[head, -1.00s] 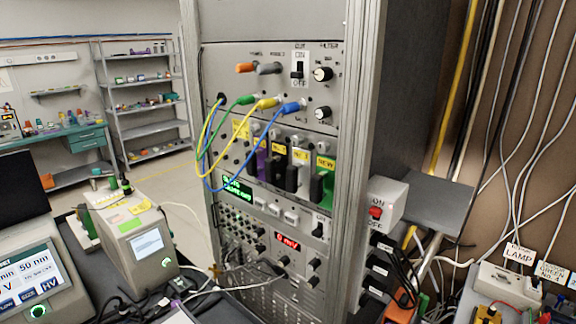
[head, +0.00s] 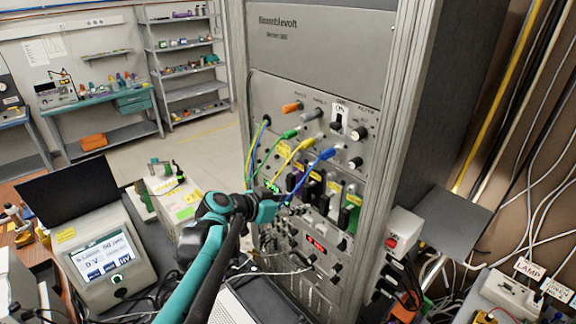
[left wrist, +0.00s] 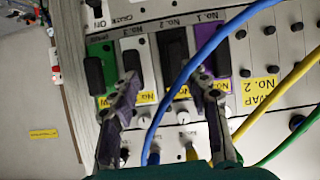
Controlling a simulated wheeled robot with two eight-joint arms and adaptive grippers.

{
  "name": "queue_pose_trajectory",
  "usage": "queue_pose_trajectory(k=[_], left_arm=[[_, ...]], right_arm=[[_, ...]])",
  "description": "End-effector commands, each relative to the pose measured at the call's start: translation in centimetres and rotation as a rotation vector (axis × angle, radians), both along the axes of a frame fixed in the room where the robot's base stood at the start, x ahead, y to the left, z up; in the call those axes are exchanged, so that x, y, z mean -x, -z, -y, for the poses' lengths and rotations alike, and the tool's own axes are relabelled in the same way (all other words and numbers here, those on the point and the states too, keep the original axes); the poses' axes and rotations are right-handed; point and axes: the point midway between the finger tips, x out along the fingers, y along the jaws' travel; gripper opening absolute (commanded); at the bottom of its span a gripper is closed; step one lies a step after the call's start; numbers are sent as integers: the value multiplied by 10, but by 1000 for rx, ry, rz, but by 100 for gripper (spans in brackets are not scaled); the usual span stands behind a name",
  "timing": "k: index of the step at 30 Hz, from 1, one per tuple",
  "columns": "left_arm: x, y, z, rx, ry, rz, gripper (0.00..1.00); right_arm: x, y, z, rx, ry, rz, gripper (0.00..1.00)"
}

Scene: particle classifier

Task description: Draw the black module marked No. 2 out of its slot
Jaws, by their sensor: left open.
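The black module marked No. 2 (left wrist: 172,48) sits in its slot in the rack, upside down in the left wrist view, with a dark handle on its front. In the head view the black module (head: 309,190) is partly covered by cables and my arm. My left gripper (left wrist: 167,80) is open, its fingers spread before the module row, one toward the white No. 3 module (left wrist: 127,45) and one toward the purple No. 1 module (left wrist: 222,58). It also shows in the head view (head: 282,196). I see nothing held between the fingers. My right gripper is out of view.
A blue cable (left wrist: 187,75) crosses in front of the modules, between the fingers in the left wrist view. Yellow (left wrist: 290,88) and green cables hang beside it. A green module (left wrist: 101,50) stands at the row's end. A screen device (head: 105,258) stands left of my arm.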

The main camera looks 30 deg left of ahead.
Motion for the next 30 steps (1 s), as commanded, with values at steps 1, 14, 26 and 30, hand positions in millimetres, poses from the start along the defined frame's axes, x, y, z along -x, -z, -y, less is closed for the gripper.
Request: queue_pose_trajectory(k=[1, 14, 26, 30], left_arm=[[-4, -16, -11, -5, -3, 27, 47], [-46, -9, -9, -16, 4, 71, 47], [-78, 6, 2, -15, 0, 70, 47], [-78, 6, 2, -15, 0, 70, 47]], right_arm=[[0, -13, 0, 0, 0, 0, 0], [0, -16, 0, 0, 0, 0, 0], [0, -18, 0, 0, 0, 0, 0], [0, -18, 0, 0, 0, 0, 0]])
